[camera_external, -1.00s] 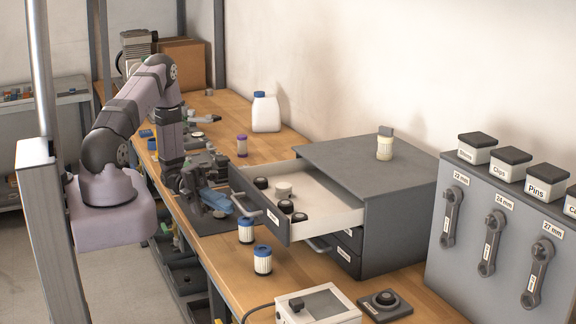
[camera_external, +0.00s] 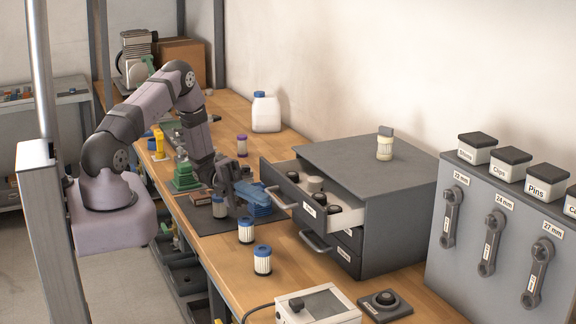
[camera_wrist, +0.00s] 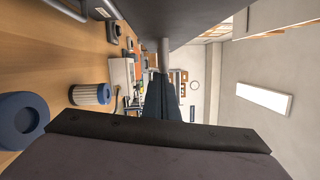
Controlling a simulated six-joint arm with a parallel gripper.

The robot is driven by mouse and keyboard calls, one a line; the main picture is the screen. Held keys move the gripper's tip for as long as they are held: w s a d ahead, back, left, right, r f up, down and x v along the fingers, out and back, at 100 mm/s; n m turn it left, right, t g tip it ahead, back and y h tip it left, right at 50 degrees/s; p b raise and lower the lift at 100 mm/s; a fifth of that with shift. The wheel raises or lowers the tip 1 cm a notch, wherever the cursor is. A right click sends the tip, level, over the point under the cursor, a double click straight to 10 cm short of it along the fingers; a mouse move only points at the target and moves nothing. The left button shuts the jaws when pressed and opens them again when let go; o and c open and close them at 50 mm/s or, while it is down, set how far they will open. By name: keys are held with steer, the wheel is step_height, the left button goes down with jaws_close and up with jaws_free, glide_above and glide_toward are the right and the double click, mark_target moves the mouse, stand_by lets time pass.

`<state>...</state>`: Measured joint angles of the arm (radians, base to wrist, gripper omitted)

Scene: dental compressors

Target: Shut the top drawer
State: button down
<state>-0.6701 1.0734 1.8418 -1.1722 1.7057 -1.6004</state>
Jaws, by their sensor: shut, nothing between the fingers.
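The top drawer (camera_external: 308,208) of the grey cabinet (camera_external: 400,215) stands partly open, with white inner walls and several dark round parts and a lighter one inside. Its front has a bar handle, which also shows in the wrist view (camera_wrist: 165,52). The lower drawer (camera_external: 345,240) is shut. My gripper (camera_external: 268,197) is shut and empty, just in front of the left part of the top drawer's front. In the wrist view its dark fingers (camera_wrist: 162,100) point toward the drawer front, close to the handle; I cannot tell whether they touch.
Two blue-capped filters (camera_external: 246,230) (camera_external: 262,260) stand on the bench in front of the drawer. A purple-capped one (camera_external: 242,146) stands behind my gripper. A green part (camera_external: 185,175) is left of my wrist. A white box (camera_external: 318,304) stands at the front.

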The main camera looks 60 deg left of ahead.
steer(key=w+b, duration=0.2)
steer(key=w, duration=0.7)
steer(key=shift+w+f+b, duration=0.15)
steer(key=shift+w+b, duration=0.1)
steer(key=shift+b, duration=0.05)
steer(key=shift+w, duration=0.25)
steer(key=shift+w+r, duration=0.1)
steer(key=shift+r, duration=0.15)
steer(key=shift+a, duration=0.1)
